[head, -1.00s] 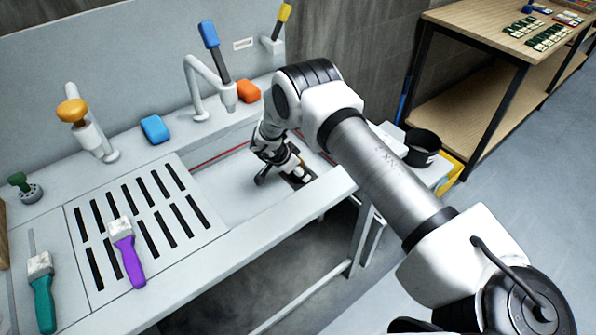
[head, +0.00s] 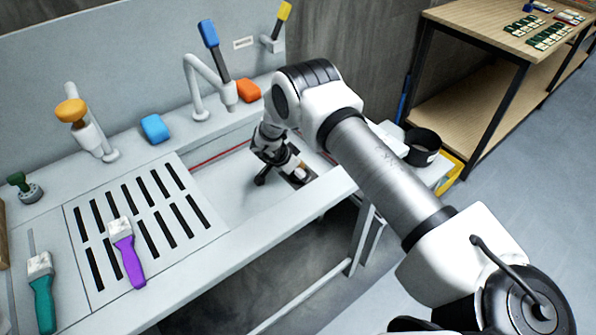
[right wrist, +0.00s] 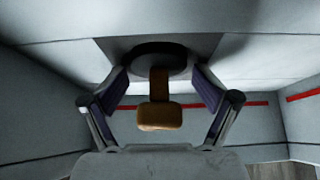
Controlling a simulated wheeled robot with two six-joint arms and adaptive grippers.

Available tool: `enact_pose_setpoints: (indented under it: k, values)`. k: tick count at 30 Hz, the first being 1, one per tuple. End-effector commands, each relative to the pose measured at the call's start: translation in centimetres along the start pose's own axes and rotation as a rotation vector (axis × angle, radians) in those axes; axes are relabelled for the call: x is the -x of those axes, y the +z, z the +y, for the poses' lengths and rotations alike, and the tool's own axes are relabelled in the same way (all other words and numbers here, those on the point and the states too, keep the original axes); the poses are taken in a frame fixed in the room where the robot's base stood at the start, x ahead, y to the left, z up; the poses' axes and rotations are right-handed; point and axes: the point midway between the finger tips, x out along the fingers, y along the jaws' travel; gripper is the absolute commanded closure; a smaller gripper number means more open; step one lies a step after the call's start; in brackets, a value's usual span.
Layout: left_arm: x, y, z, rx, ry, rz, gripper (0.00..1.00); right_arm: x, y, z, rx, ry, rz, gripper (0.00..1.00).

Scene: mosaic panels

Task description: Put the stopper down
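The stopper (right wrist: 158,115) has an orange-brown handle and a dark round base. In the right wrist view its base is against a pale surface, and the handle points toward the camera. My right gripper (right wrist: 160,82) is open around the handle, with a gap on each side. In the head view my right gripper (head: 283,173) reaches down into the sink basin (head: 232,190). The stopper is mostly hidden there by the gripper. My left gripper is not in view.
A slotted drainboard (head: 150,215) lies left of the basin, with a purple-handled brush (head: 128,255) on it. A teal brush (head: 42,295) lies farther left. Blue (head: 155,129) and orange (head: 248,91) blocks and taps line the back. A black pot (head: 422,147) stands right.

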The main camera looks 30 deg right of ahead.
Motion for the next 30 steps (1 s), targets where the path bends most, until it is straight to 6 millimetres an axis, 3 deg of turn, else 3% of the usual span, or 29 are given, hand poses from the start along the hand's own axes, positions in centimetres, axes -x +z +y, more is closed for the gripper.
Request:
enact_pose_setpoints:
  k: [1,4,12,30]
  values:
    - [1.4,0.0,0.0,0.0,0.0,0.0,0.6,1.2,-0.8,-0.1,-0.001,-0.001,0.0,0.18]
    - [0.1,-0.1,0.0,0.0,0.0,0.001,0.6,2.7,-0.4,-0.2,0.0,-0.004,0.002,0.18]
    - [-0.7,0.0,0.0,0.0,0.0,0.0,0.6,7.7,-0.4,-0.1,-0.001,-0.002,0.002,0.18]
    - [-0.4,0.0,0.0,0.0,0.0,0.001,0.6,8.3,-1.0,0.0,-0.001,-0.001,0.003,0.18]
